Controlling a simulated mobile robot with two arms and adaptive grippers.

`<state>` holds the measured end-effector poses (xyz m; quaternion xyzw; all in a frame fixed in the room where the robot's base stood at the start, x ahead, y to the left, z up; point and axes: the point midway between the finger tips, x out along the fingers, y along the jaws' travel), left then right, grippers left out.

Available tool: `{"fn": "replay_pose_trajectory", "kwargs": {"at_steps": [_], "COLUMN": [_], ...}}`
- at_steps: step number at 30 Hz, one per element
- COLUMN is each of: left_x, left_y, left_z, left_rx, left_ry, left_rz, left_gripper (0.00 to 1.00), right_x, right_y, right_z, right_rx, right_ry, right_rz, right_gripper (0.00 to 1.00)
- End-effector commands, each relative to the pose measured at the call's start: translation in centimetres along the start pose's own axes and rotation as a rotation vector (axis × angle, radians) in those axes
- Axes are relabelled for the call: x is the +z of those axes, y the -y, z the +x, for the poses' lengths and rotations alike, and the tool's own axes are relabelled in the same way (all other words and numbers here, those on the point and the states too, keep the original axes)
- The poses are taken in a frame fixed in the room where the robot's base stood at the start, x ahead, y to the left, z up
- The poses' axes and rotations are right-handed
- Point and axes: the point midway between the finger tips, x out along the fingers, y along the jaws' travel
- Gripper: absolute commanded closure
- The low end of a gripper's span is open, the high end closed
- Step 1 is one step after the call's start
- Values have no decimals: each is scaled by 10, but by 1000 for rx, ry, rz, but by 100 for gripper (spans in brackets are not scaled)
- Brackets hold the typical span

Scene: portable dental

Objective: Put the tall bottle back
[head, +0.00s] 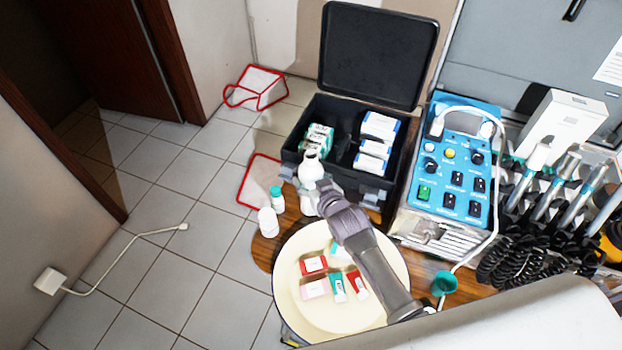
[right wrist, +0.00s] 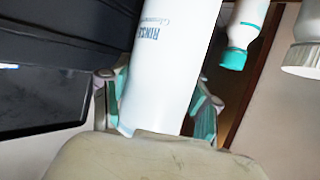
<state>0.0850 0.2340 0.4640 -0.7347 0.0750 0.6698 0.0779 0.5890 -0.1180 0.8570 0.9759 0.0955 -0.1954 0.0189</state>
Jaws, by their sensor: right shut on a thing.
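The tall white bottle (head: 311,167) stands roughly upright in the head view, at the front edge of the open black case (head: 366,182). My right gripper (head: 309,192) is shut around its lower body. In the right wrist view the bottle (right wrist: 168,65), with blue lettering, sits tilted between the teal-padded fingers of the gripper (right wrist: 158,100). Its top is cut off there, and the palm hides its near end. I cannot tell whether its base touches the table. My left gripper is not in view.
A teal-capped bottle (head: 277,203) and a white bottle (head: 268,222) stand left of the gripper. A round cream tray (head: 390,262) holds small boxes and tubes. The case contains several boxes. A blue-panelled unit (head: 455,160) stands at right.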

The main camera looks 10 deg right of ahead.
Motion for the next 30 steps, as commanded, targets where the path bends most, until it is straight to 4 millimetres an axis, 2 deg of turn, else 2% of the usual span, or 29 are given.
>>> {"fn": "replay_pose_trajectory", "kwargs": {"at_steps": [4, 5, 9, 21, 26, 30], "left_x": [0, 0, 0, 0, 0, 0], "left_y": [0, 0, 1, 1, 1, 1], "left_z": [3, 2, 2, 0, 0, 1], "left_rx": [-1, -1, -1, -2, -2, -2], "left_ry": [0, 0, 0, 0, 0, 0], "left_rz": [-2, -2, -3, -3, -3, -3], "left_gripper": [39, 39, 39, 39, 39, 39], "right_x": [3, 3, 3, 0, 1, 2], "right_y": [0, 0, 0, 0, 0, 0], "right_z": [2, 1, 1, -4, -27, -58], "right_rx": [0, 0, 0, 0, 0, 0], "right_ry": [-1, 0, 0, 1, 1, 2], "right_rz": [0, 0, 0, 0, -1, 0], "right_gripper": [83, 34, 14, 14, 14, 14]}}
